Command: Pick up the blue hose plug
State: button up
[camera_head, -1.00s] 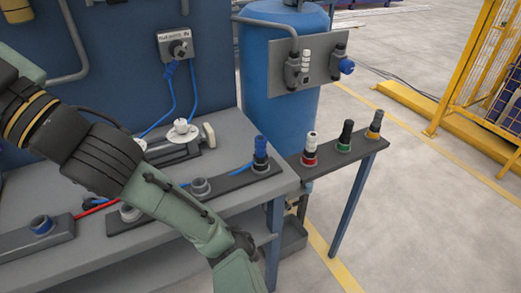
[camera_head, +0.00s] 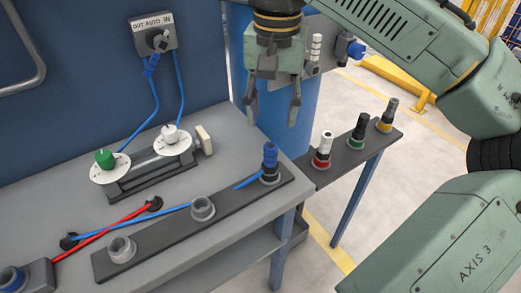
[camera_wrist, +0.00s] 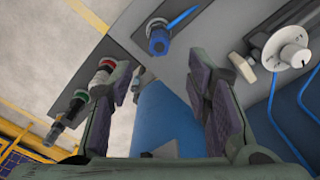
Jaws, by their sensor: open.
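The blue hose plug (camera_head: 270,157) stands upright in a socket at the right end of the dark strip on the workbench. It also shows in the wrist view (camera_wrist: 157,42), at the top, beyond my fingertips. A blue hose (camera_head: 250,180) lies beside its base. My gripper (camera_head: 272,110) is open and empty, pointing down. In the head view it hangs above and behind the plug, apart from it. In the wrist view the two fingers (camera_wrist: 165,72) stand wide apart, with nothing between them.
A side shelf (camera_head: 345,155) holds plugs with white (camera_head: 324,143), black (camera_head: 361,126) and grey tops. Empty sockets (camera_head: 203,208) sit along the strip. Dial knobs (camera_head: 104,159) stand at the back of the bench. A blue tank (camera_head: 305,130) rises behind the gripper.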

aim_at(271, 145)
jog(key=f, duration=0.4)
jog(key=shift+s+d+f, duration=0.25)
jog(key=shift+d+f, duration=0.05)
jog(key=shift+d, duration=0.1)
jog(key=shift+w+a+f+p, duration=0.1)
jog(key=shift+a+f+p, duration=0.1)
jog(key=shift+f, duration=0.8)
jog(key=shift+w+a+f+p, duration=0.1)
jog(key=shift+f+p, duration=0.1)
jog(key=shift+f, duration=0.8)
jog(key=shift+a+f+p, duration=0.1)
jog(key=shift+f+p, duration=0.1)
jog(key=shift+f, duration=0.8)
jog(key=shift+c, duration=0.4)
grip_shut()
